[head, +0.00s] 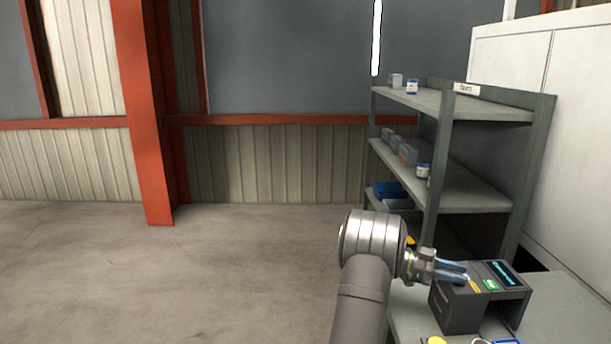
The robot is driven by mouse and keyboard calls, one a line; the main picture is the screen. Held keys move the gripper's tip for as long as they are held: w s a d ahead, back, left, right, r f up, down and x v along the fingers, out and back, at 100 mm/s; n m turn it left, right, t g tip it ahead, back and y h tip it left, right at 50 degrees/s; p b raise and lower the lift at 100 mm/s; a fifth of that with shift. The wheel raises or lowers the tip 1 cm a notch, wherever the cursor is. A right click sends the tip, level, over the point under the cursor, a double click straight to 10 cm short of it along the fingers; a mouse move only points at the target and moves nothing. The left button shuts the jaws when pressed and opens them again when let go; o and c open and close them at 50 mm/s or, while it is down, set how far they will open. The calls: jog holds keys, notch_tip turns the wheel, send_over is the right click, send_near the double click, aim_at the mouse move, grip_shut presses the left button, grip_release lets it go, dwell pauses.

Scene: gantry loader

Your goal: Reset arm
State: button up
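My arm rises from the bottom of the head view and bends to the right at a silver joint. My gripper (464,273) is at its end, level and pointing right, with bluish fingers. The fingers lie close together in the picture, and any gap between them is too small to make out. I see no clear object held in them. The fingertips overlap the left side of a dark grey device (458,310) with a lit screen and a green button. I cannot tell whether they touch it.
The device stands on a grey table (565,318) at the lower right. A yellow round item (436,341) and a blue-edged item (507,341) lie at its front edge. Behind stands a grey shelf rack (480,190) with boxes and jars. The floor (200,280) to the left is clear.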

jog(key=shift+w+a, duration=0.1)
jog(key=v, duration=1.7)
jog(key=x, duration=1.7)
jog(key=shift+s+d, duration=0.2)
jog(key=shift+d, duration=0.05)
jog(key=shift+a+r+n+t+h, duration=0.1)
jog(key=shift+a+n+t+h, duration=0.25)
jog(key=shift+n+t, duration=0.35)
jog(key=s+v, duration=0.1)
jog(key=v, duration=1.6)
jog(key=x, duration=0.7)
jog(key=shift+w+t, duration=0.3)
jog(key=shift+t, duration=0.1)
